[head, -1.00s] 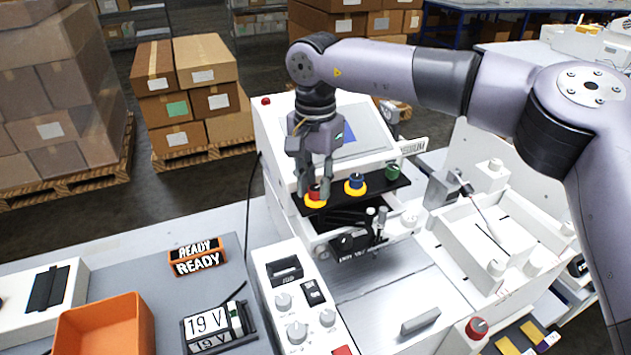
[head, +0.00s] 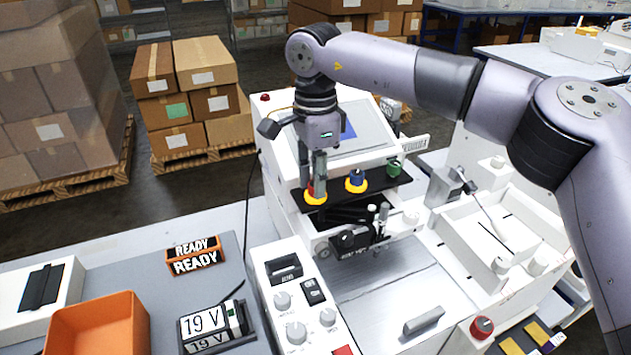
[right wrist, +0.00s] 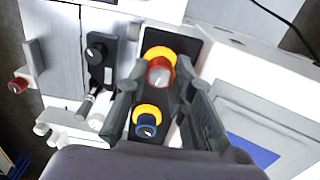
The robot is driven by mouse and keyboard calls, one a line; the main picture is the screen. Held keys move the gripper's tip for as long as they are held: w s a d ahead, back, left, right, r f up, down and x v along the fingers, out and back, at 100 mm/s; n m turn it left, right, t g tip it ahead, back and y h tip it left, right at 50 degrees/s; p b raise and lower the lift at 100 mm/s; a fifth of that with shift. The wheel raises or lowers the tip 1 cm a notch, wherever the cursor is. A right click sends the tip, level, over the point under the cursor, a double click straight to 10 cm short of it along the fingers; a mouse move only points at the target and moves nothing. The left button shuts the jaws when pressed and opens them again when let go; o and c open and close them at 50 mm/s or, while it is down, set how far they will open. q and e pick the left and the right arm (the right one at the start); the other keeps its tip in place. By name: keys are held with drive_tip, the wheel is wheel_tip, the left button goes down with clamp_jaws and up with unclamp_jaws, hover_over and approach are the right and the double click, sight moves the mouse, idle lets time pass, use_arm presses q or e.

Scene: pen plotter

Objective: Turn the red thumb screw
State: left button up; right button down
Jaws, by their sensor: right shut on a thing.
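The red thumb screw (right wrist: 159,73) stands on a yellow ring at one end of the plotter's black bar. In the head view the red thumb screw (head: 311,190) is mostly hidden behind my fingers. My right gripper (head: 314,188) points down and is shut on it. In the right wrist view my right gripper (right wrist: 160,80) has a finger on each side of the screw. A blue thumb screw (head: 356,178) and a green one (head: 393,168) stand further right on the bar. The blue one (right wrist: 146,125) also shows in the wrist view. My left gripper is not in view.
The plotter's sloped screen (head: 360,130) rises behind the bar. A black pen carriage (head: 352,238) sits just in front. A control box with knobs (head: 297,332), an orange bin (head: 98,325) and a READY sign (head: 195,257) are on the table to the left.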

drive_tip(key=m+b, duration=0.1)
drive_tip(key=m, duration=0.4)
drive_tip(key=shift+m, duration=0.3)
drive_tip(key=m+b, duration=0.1)
drive_tip(key=m, duration=0.3)
drive_tip(key=shift+r+m, duration=0.1)
drive_tip(key=shift+m, duration=0.2)
drive_tip(key=shift+w, duration=0.1)
drive_tip(key=c, duration=1.7)
unclamp_jaws()
drive_tip(key=shift+o, duration=0.2)
wheel_tip(320, 180, up, 12)
